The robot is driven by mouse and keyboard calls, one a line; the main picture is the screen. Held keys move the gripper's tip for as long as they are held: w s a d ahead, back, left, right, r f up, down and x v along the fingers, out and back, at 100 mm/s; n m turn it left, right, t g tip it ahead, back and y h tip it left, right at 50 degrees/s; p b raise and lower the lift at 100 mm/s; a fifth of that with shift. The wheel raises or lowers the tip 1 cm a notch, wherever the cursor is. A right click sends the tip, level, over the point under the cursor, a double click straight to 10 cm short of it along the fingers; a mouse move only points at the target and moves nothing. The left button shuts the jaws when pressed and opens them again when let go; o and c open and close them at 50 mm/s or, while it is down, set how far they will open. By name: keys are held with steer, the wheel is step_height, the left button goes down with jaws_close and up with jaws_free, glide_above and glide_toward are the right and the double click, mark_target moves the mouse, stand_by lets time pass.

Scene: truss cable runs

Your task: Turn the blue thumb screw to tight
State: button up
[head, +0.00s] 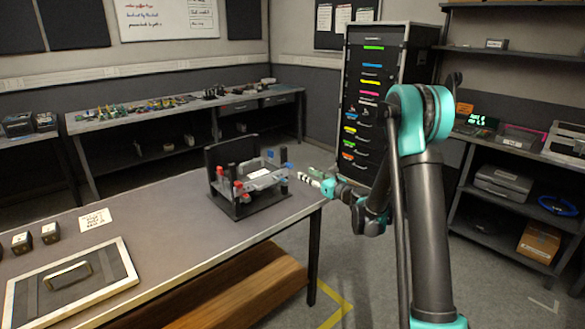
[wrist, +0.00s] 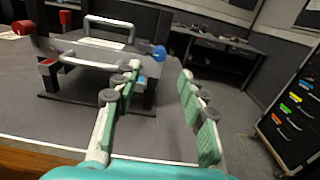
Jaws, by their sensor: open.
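The blue thumb screw (wrist: 159,53) is a round knob at the right end of a grey and black fixture (wrist: 88,55) in the wrist view. In the head view the blue knob (head: 284,155) shows small at the right side of the fixture (head: 240,209), which stands on the near table. My gripper (wrist: 160,73) is open, its two green-padded fingers apart with nothing between them. In the wrist view the knob appears just beyond the fingertips, between them and nearer the left one. The head view shows my gripper (head: 309,177) just right of the fixture. I cannot tell whether they touch.
Red knobs (head: 238,186) are on the fixture's left side. A framed tray (head: 115,273), several small dark blocks (head: 49,233) and a white card (head: 95,219) lie on the near table. A tall rack (head: 375,50) stands behind my arm. Open floor lies right of the table.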

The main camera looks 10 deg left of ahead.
mark_target(291, 166)
steer(key=x, duration=1)
steer(key=shift+d, duration=0.1)
jaws_close()
